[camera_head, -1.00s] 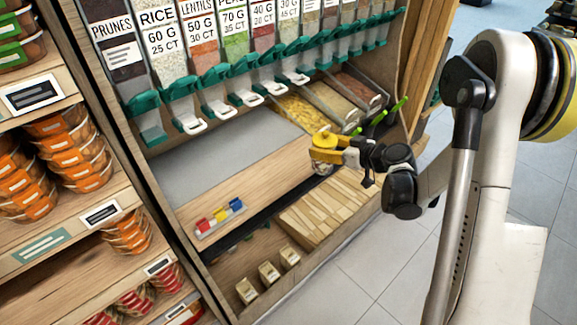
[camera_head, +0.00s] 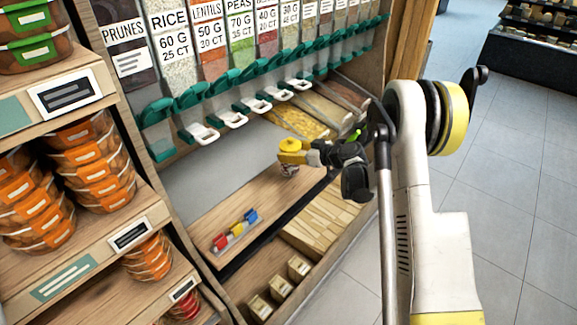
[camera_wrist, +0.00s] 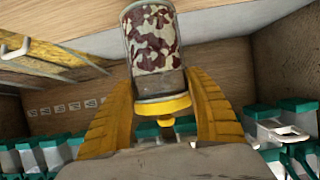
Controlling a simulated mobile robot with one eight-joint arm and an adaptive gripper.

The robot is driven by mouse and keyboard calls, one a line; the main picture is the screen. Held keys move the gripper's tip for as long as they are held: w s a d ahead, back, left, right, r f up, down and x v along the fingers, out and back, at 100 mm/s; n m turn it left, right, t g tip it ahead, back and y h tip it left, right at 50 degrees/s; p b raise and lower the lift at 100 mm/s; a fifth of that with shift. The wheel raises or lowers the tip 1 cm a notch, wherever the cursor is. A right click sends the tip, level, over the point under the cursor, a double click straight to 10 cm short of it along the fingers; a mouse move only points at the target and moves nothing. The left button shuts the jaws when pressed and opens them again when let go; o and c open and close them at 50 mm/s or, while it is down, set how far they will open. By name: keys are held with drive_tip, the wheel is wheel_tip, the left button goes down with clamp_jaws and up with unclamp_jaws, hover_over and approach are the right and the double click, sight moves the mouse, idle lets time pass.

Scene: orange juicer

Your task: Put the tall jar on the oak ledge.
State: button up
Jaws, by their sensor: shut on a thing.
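The tall jar (camera_wrist: 153,50) has a yellow lid and a maroon-and-white mottled pattern behind clear walls. In the wrist view it sits between the two yellow fingers of my gripper (camera_wrist: 163,105), which is shut on it near the lid. In the head view my gripper (camera_head: 293,153) holds the jar, with its yellow lid (camera_head: 290,145) on top, at the right part of the oak ledge (camera_head: 240,200). Most of the jar's body is hidden there by the gripper. I cannot tell whether its base touches the ledge.
A rack of red, yellow and blue pieces (camera_head: 234,231) stands on the ledge's left part. Green-handled dispensers (camera_head: 245,85) hang behind, over a grey surface (camera_head: 215,160). Open grain bins (camera_head: 300,118) lie behind the gripper.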

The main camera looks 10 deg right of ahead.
drive_tip(key=shift+a+f, duration=0.2)
drive_tip(key=shift+a, duration=0.1)
drive_tip(key=shift+f, duration=0.25)
wheel_tip(320, 180, down, 4)
drive_tip(key=shift+w+r+b, duration=0.1)
drive_tip(key=shift+r+b, duration=0.15)
drive_tip(key=shift+b, duration=0.95)
drive_tip(key=shift+r, duration=0.1)
drive_tip(key=o, duration=1.3)
